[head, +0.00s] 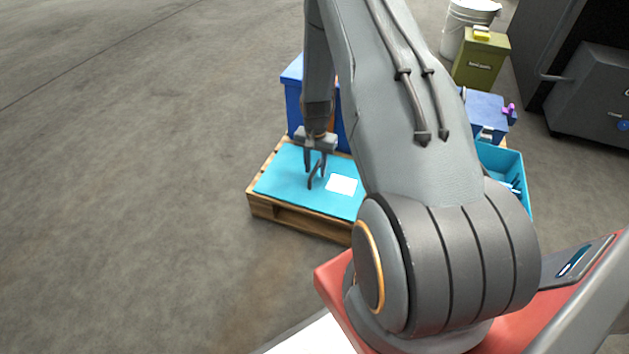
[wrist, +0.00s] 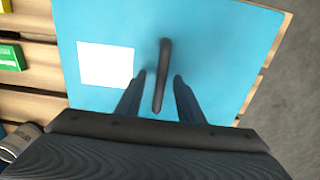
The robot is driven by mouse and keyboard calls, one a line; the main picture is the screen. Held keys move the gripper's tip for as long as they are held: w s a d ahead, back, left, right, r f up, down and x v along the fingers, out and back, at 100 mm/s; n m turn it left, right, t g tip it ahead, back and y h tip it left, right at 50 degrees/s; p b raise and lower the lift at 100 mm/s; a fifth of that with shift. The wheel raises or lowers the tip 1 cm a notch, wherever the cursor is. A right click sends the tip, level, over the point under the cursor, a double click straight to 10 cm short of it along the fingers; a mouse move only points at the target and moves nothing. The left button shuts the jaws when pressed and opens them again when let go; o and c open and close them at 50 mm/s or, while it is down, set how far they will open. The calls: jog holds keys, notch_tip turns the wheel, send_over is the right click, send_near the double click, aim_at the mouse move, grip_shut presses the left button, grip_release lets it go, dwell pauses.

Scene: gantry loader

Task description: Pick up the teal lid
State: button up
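The teal lid (head: 285,177) is a flat rectangular panel with a white label (head: 341,184), lying on a wooden pallet (head: 290,213). It fills the middle of the wrist view (wrist: 215,40). A dark bar handle (wrist: 164,65) stands up from its middle. My gripper (head: 316,168) is above the lid, pointing down at the handle. In the wrist view my gripper's two fingers (wrist: 160,76) are apart, one on each side of the handle, with a visible gap on both sides. My arm hides the lid's right part in the head view.
A blue bin (head: 293,95) stands right behind the lid. A teal crate (head: 510,165) with items is right of my arm. An olive box (head: 480,62) and white bucket (head: 466,22) are farther back. A green box (wrist: 11,56) and a can (wrist: 20,141) lie beside the lid. The left floor is clear.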

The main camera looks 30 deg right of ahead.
jog(key=shift+f, duration=0.7)
jog(key=shift+c, duration=0.2)
grip_shut()
